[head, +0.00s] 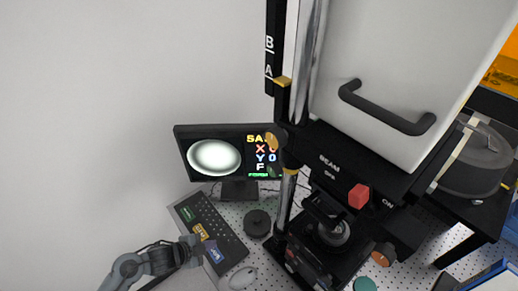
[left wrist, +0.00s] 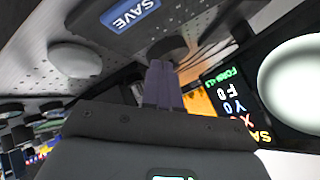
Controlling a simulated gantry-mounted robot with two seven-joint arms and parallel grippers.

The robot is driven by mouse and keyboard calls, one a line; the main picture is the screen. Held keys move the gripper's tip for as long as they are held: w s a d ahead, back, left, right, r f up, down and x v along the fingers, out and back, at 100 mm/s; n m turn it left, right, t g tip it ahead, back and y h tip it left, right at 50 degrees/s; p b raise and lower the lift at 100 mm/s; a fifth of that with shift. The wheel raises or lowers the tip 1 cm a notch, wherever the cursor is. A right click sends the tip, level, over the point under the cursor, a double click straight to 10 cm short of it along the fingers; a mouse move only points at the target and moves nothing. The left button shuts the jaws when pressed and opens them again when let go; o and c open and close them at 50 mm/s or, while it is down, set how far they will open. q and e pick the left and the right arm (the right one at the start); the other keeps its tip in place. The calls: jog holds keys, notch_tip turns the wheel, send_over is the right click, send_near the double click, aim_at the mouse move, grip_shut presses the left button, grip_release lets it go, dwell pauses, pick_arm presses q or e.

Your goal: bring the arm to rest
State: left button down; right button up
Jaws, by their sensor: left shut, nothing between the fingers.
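My left arm comes in from the bottom left of the head view. Its gripper (head: 207,244) is over the black key panel (head: 228,236), near the blue SAVE key (head: 215,256) and the yellow key (head: 200,232). In the left wrist view the two purple fingers (left wrist: 162,82) are together with nothing between them. The blue SAVE key also shows there at the top (left wrist: 130,12), apart from the fingertips in the picture. Whether the fingers touch the panel I cannot tell. My right gripper is not in view.
A monitor (head: 228,134) with a bright disc and coloured letters stands behind the panel. A white mouse (head: 242,278) and a black round knob (head: 257,223) are to the right. The dark instrument column (head: 292,130) with a red block (head: 358,196) stands further right. Pale wall fills the left.

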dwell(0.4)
pick_arm(q)
jog(key=shift+s+f, duration=0.2)
jog(key=shift+s, duration=0.05)
jog(key=shift+n+g, duration=0.4)
jog(key=shift+g, duration=0.4)
jog(key=s+d+f+p, duration=0.1)
jog(key=s, duration=0.1)
jog(key=s+d+f+p, duration=0.1)
jog(key=s, duration=0.2)
jog(key=s+d+f+p, duration=0.1)
jog(key=s, duration=0.1)
jog(key=shift+s, duration=0.2)
jog(key=s+d+r+n+t+p, duration=0.1)
jog(key=s+d+r+n+p, duration=0.4)
jog(key=s, duration=0.4)
jog(key=s+a+r+n+g+y+p, duration=0.1)
jog(key=s+a+r+n+y, duration=0.2)
jog(key=s+a+r+n, duration=0.1)
jog(key=s+a+r+n+g+y+p, duration=0.1)
jog(key=s+a+r+n+y, duration=0.2)
jog(key=a+r, duration=0.6)
notch_tip(320, 180, up, 2)
jog(key=s+n, duration=0.2)
jog(key=n, duration=0.1)
jog(key=shift+a+p, duration=0.2)
jog(key=shift+p, duration=0.1)
